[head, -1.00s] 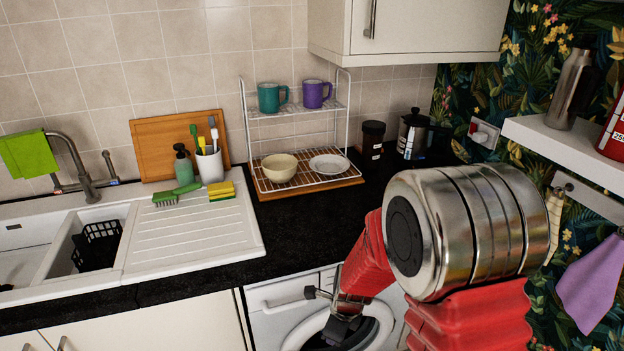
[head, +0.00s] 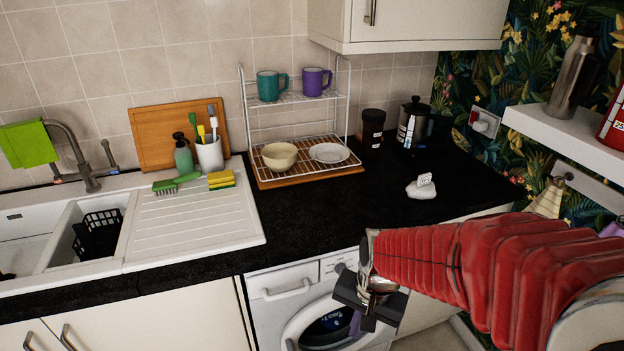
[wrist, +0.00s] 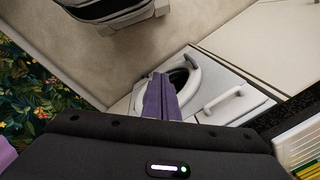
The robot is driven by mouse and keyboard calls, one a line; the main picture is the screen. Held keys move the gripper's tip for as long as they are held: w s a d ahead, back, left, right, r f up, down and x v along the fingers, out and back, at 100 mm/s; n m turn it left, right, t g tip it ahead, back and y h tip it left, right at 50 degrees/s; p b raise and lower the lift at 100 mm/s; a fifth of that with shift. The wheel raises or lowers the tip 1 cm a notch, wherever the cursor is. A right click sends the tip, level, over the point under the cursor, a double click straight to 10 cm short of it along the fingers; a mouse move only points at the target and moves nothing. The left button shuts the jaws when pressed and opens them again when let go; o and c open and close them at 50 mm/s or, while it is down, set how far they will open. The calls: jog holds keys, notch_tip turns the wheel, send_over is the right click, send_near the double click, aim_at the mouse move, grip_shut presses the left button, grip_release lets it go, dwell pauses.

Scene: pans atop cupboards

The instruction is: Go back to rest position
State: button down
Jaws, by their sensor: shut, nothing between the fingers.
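My gripper (head: 365,322) is at the lower middle of the head view, in front of the washing machine (head: 330,325) and below the counter edge. My red-sleeved arm reaches in from the right. In the wrist view the purple fingers (wrist: 160,98) are together with nothing between them. Behind them the washing machine's round door (wrist: 194,78) shows.
The black counter (head: 375,205) holds a white object with a small tag (head: 421,188). A wire rack (head: 300,150) carries a bowl, a plate and mugs. A white shelf (head: 565,135) with a flask (head: 573,78) juts out at right.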

jog(key=s+d+r+n+t, duration=0.2)
jog(key=s+d+r, duration=0.1)
jog(key=r, duration=0.5)
jog(key=s+d+r+n+t+h, duration=0.1)
jog(key=s+d+r+n+t, duration=0.1)
jog(key=s+r, duration=0.3)
jog(key=shift+s+d+r+n+t, duration=0.3)
jog(key=shift+d+r+n, duration=0.3)
jog(key=shift+r, duration=1.2)
jog(key=c, duration=2.5)
grip_release()
